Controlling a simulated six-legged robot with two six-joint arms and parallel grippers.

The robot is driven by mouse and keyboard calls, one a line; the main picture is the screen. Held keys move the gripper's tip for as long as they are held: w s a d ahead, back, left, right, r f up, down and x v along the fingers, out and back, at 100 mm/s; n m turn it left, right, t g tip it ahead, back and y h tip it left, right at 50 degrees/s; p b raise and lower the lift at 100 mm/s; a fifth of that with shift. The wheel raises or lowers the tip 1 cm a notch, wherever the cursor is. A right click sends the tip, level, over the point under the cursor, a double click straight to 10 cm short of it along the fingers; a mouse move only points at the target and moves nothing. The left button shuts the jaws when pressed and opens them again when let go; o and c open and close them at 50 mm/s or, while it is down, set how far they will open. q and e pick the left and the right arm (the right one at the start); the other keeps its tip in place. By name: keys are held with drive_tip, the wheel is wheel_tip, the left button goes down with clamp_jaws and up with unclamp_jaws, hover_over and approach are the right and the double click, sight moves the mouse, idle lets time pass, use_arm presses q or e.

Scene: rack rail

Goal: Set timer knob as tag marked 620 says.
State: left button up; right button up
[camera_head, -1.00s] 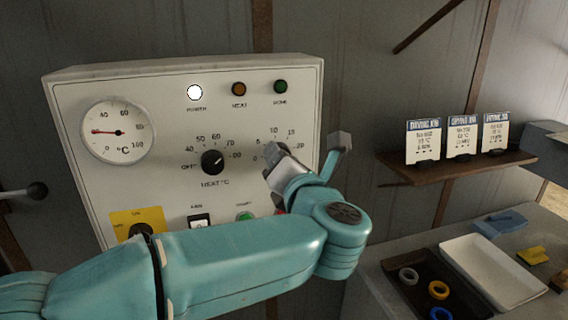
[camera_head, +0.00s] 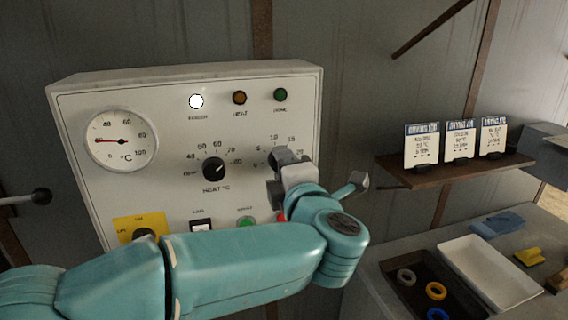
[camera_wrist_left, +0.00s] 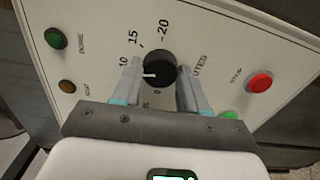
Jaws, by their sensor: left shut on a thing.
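The timer knob is black and round, on the right of the control panel (camera_head: 185,120); in the head view my left gripper (camera_head: 282,162) mostly covers it. In the left wrist view the knob (camera_wrist_left: 160,68) sits between the two fingers of my left gripper (camera_wrist_left: 160,78), which is shut on it. Its white line points left in that view, roughly between 5 and 10 on the printed scale. Three tags, left (camera_head: 421,146), middle (camera_head: 460,140) and right (camera_head: 493,136), stand on a shelf; their small print is too blurred to tell which is 620. My right gripper is not in view.
The heat knob (camera_head: 213,168) is left of the timer knob. The power lamp (camera_head: 196,101) glows white. A green button (camera_wrist_left: 230,115) and red button (camera_wrist_left: 259,82) lie near the gripper. A white tray (camera_head: 490,272) is at lower right.

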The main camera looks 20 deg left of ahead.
use_arm(q)
drive_tip(key=shift+m, duration=0.4)
drive_tip(key=o, duration=1.1)
drive_tip(key=shift+c, duration=0.2)
drive_tip(key=b+v, duration=0.4)
drive_tip(key=v, duration=1.2)
